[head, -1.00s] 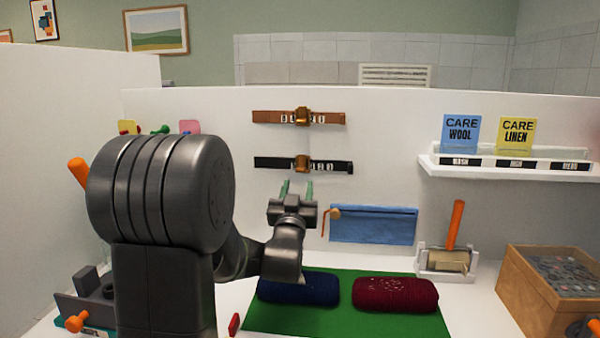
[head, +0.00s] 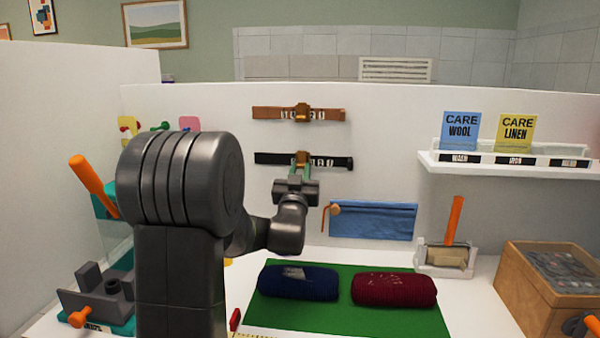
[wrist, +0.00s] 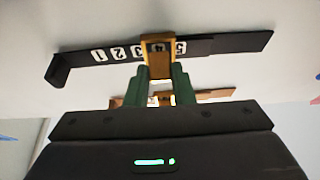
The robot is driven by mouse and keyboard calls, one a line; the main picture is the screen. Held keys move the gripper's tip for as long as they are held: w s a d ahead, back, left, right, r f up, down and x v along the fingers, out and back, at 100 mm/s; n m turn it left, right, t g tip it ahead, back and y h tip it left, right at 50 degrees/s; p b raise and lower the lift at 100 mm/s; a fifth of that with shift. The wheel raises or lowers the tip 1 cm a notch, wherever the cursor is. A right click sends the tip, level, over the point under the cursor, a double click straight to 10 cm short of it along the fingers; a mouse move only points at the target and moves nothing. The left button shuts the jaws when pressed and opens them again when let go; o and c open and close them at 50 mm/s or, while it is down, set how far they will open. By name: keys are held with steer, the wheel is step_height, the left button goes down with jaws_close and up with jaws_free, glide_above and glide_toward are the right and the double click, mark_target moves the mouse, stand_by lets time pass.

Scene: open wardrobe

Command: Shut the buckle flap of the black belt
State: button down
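The black belt (head: 335,162) runs level across the white back panel, below a brown belt. Its brass buckle (head: 301,158) sits near the middle of it. My gripper (head: 298,170) is just below this buckle, its green fingers pointing up at it. In the wrist view the black belt (wrist: 235,44) carries a row of printed numbers, and the buckle (wrist: 160,45) sits around the 4. My gripper's fingertips (wrist: 161,70) are close to the buckle's near end, with a gap between them. I cannot tell whether they touch it or how far the flap stands out.
The brown belt (head: 330,115) with its own buckle hangs above. A blue cloth strip (head: 373,222) is to the lower right, with an orange-brown hook (head: 327,215) beside it. Blue (head: 298,283) and dark red (head: 393,289) knit rolls lie on a green mat below.

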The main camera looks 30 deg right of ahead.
steer(key=shift+f+b, duration=0.2)
steer(key=shift+b, duration=0.45)
steer(key=b, duration=0.2)
steer(key=t+b, duration=0.1)
steer(key=b, duration=0.1)
steer(key=shift+w+d+f+h, duration=0.2)
steer(key=shift+f+h, duration=0.1)
steer(key=shift+h, duration=0.1)
steer(key=shift+b, duration=0.3)
steer(key=shift+r, duration=0.25)
steer(key=c, duration=1.2)
jaws_free()
steer(key=shift+c, duration=0.2)
